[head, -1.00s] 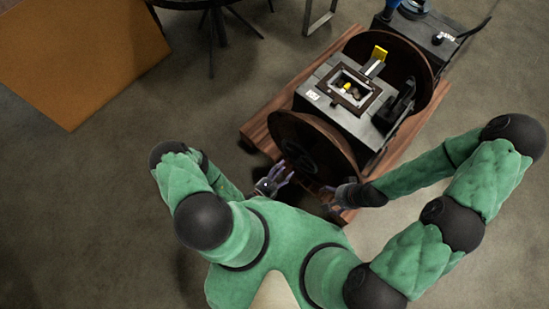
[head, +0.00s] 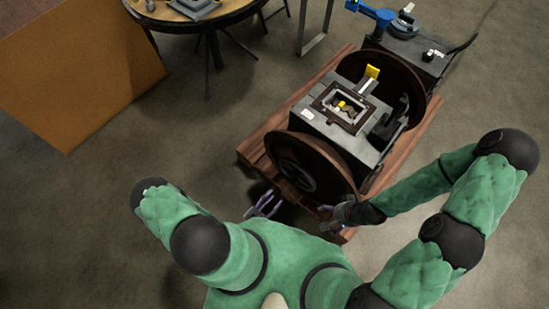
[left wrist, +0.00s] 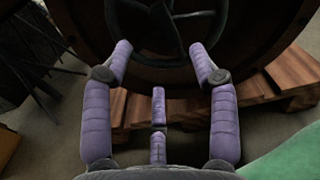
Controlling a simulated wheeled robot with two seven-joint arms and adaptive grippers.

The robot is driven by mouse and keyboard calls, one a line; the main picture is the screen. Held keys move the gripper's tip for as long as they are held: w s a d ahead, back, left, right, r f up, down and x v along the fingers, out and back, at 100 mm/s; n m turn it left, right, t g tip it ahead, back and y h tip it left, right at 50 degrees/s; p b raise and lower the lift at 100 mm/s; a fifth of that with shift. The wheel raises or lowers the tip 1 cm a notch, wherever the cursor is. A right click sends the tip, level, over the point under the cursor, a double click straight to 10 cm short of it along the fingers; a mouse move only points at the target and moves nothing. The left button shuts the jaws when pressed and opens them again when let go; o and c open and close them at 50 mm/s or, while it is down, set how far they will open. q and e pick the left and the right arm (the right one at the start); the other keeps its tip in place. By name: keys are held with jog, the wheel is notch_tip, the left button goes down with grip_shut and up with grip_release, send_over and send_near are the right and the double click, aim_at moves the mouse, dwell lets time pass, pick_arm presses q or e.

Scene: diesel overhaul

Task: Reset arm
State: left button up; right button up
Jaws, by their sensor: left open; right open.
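My left gripper (head: 265,204) is low in front of the near flywheel of the diesel engine, with its fingers spread and nothing between them. In the left wrist view the left gripper (left wrist: 163,62) shows its purple fingers apart, pointing at the dark flywheel (left wrist: 245,45). My right gripper (head: 326,216) is near the base of the same flywheel (head: 300,168), to the right of the left gripper. It is open, and I see nothing held in it.
A blue-armed device (head: 372,14) is behind. A round table (head: 235,12) and an orange-brown panel (head: 85,70) are at the left. Floor between is clear.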

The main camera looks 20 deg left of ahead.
pick_arm(q)
jog(key=s+d+r+m+g+h+p, duration=0.1)
jog(key=s+d+r+m+g+h, duration=0.4)
jog(key=d+m+g+h, duration=0.55)
jog(key=s+a+r+m+g+y, duration=0.25)
jog(key=s+m+g+y, duration=0.3)
jog(key=m+g, duration=0.4)
jog(key=w+a+r+m+t+y+p, duration=0.2)
jog(key=w+a+r+m+t+y, duration=0.1)
jog(key=w+r+m+y, duration=0.4)
notch_tip(320, 180, up, 4)
jog(key=w+m, duration=0.1)
jog(key=m, duration=0.2)
jog(key=shift+w+a+m, duration=0.2)
jog(key=shift+a+m, duration=0.1)
jog(key=shift+m, duration=0.1)
